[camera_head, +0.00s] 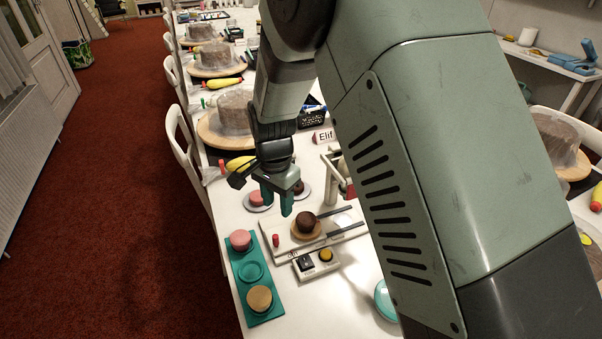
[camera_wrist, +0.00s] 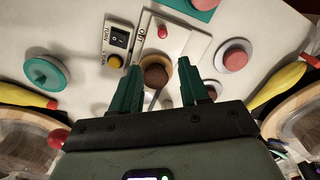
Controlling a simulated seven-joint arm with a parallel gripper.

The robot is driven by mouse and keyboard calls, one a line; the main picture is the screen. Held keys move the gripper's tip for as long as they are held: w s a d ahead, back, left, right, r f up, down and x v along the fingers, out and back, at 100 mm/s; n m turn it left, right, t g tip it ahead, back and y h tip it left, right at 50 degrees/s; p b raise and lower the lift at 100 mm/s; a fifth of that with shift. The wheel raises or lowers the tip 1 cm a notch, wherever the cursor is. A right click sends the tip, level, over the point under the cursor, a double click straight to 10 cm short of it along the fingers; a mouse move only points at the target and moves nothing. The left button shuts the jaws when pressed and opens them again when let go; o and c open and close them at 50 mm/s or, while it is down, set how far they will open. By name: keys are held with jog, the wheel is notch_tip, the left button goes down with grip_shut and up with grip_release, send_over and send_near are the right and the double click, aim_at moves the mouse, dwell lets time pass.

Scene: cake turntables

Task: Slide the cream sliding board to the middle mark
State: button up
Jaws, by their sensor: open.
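The cream sliding board (camera_head: 285,236) lies on the white table, with a red knob (camera_head: 276,240) at its left end and dark rails (camera_head: 345,230) to its right. A brown cake (camera_head: 304,222) sits on a round wooden disc (camera_head: 304,235) on it. In the wrist view the board (camera_wrist: 178,45), its red knob (camera_wrist: 162,31) and the brown cake (camera_wrist: 156,76) also show. My gripper (camera_head: 277,205) is open and empty, above the board with its fingers pointing down. In the wrist view its teal fingers (camera_wrist: 160,92) stand apart on either side of the cake. I cannot make out the middle mark.
A switch box (camera_head: 316,264) with a yellow button stands in front of the board. A teal tray (camera_head: 267,318) with a pink and a tan cake lies at left front. A plate with a pink cake (camera_head: 257,199) stands behind. A teal round thing (camera_head: 387,301) is at right front.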

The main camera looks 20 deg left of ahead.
aim_at(276, 236)
jog(key=f, duration=0.7)
jog(key=a+f, duration=0.1)
jog(key=f, duration=0.3)
jog(key=shift+s+f, duration=0.15)
jog(key=shift+s, duration=0.2)
grip_shut()
jog(key=shift+w+d, duration=4.2)
jog(key=shift+w, duration=0.1)
jog(key=shift+w+d, duration=0.1)
jog(key=shift+d, duration=0.05)
jog(key=shift+c, duration=0.8)
grip_release()
jog(key=shift+o, duration=0.8)
